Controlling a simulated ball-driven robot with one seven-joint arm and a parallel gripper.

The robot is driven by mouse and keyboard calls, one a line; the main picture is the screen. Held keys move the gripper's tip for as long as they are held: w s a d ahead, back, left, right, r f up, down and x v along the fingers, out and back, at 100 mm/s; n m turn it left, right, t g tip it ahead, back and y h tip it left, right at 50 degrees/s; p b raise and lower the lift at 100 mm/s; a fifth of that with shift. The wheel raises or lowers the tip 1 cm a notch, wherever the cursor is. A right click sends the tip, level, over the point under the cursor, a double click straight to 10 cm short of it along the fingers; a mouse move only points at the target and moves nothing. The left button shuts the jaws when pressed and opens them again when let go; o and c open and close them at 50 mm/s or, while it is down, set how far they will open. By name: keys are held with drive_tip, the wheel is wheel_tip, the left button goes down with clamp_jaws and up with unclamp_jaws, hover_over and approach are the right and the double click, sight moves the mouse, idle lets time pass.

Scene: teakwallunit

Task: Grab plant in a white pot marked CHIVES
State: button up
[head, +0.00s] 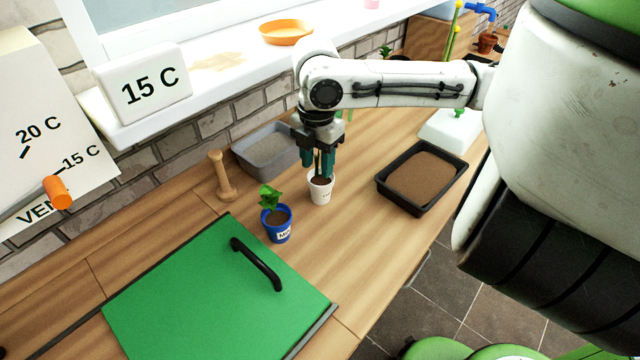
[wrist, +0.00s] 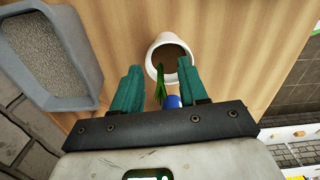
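A white pot (head: 320,190) with brown soil stands on the wooden counter, its label too small to read fully. It also shows in the wrist view as a white rim (wrist: 153,62) just beyond my fingertips. Thin green leaves (wrist: 164,88) rise from it between my fingers. My gripper (head: 318,172) points down over the pot, its teal fingers on either side of the plant. In the wrist view my gripper (wrist: 157,80) is open, with a gap around the leaves. The fingers partly hide the plant in the head view.
A blue pot (head: 278,233) with a leafy plant stands close by at front left. A grey tub (head: 262,170) and wooden dibber (head: 221,178) are behind left. A black soil tray (head: 382,183) is at right. A green lid (head: 200,290) with a black handle covers the front left.

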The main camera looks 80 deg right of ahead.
clamp_jaws()
drive_tip(key=shift+r, duration=0.1)
idle(0.4)
